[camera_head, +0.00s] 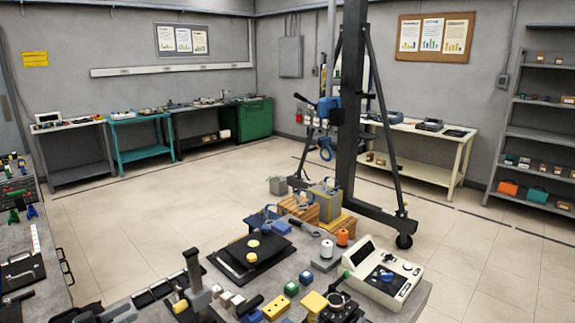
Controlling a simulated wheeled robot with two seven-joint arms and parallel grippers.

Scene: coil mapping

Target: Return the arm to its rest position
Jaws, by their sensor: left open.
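My left gripper (92,313) shows as a dark shape low at the bottom left, partly cut off by the picture's edge. It is open, and I see nothing held in it. It is by the left front corner of the grey worktable (420,298), left of a grey post with a black top (196,284). Most of my left arm is out of view. My right gripper is not in view.
The worktable carries a black plate with a yellow disc (252,254), several small blocks, spools and a white console (382,276). A cluttered side bench (50,290) stands at left. A dark hoist frame (350,120) stands behind. Floor between is clear.

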